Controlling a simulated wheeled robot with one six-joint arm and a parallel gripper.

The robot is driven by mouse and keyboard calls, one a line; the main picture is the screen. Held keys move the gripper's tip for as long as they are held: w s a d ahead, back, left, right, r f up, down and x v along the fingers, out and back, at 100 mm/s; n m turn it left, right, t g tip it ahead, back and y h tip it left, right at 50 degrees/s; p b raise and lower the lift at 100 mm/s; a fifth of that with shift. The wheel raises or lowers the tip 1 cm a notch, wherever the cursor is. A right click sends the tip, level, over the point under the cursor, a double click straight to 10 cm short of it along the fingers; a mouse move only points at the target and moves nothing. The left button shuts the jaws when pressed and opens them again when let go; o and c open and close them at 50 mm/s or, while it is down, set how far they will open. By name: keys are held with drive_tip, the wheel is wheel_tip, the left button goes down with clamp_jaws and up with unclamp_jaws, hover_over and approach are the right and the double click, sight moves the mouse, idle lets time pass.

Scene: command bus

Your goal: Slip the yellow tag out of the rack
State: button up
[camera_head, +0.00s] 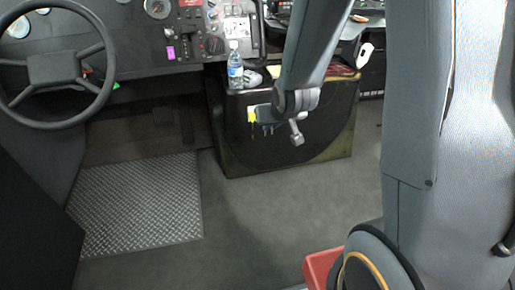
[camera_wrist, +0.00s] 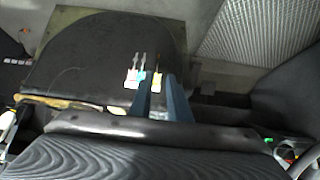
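Other tags, white with red and light blue (camera_wrist: 134,78), hang just left of the yellow one. The rack is hard to make out and partly hidden by my gripper.
A water bottle (camera_head: 235,66) stands on top of the dark console (camera_head: 290,150), near papers and small items. The steering wheel (camera_head: 58,68) and dashboard (camera_head: 145,50) are to the left. The floor (camera_head: 225,225) before the console is clear.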

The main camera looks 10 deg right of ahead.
sight(253, 125)
drive_tip(key=w+f+t+b, duration=0.7)
drive_tip(key=w+f+b, duration=0.9)
drive_tip(key=f+b, duration=0.25)
drive_tip(key=shift+t, duration=0.5)
drive_tip(key=shift+w+f+b, duration=0.4)
drive_tip(key=shift+w+b, duration=0.1)
drive_tip(key=shift+w, duration=1)
drive_tip(key=shift+w+f+b, duration=0.4)
drive_tip(key=shift+w+b, duration=0.15)
drive_tip(key=shift+w, duration=0.95)
drive_tip(key=shift+w+f+b, duration=0.4)
drive_tip(key=shift+w+b, duration=0.1)
drive_tip(key=shift+w, duration=1)
clamp_jaws()
